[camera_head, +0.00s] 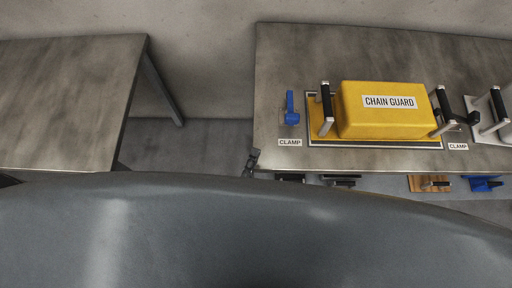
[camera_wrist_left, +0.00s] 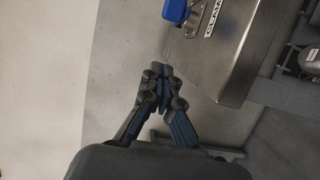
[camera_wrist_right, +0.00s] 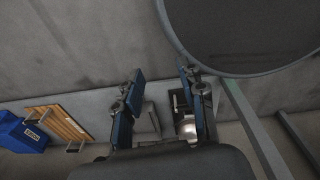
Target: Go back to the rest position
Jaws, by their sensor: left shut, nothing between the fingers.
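My left gripper (camera_head: 253,158) shows small in the head view, by the front left corner of the right-hand table (camera_head: 380,160). In the left wrist view its fingertips (camera_wrist_left: 160,74) meet, shut and empty, apart from the blue clamp handle (camera_wrist_left: 177,11). My right gripper (camera_wrist_right: 160,84) shows only in its own wrist view. Its two fingers are spread apart, with nothing seen held between them. A large grey rounded surface covers the bottom of the head view and hides most of my arms.
A yellow chain guard (camera_head: 388,121) with black-gripped handles sits on the right-hand table, beside a blue clamp (camera_head: 291,108). Another table (camera_head: 60,100) stands at left, with a floor gap between. A wooden board (camera_wrist_right: 62,130) and blue bin (camera_wrist_right: 22,134) show in the right wrist view.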

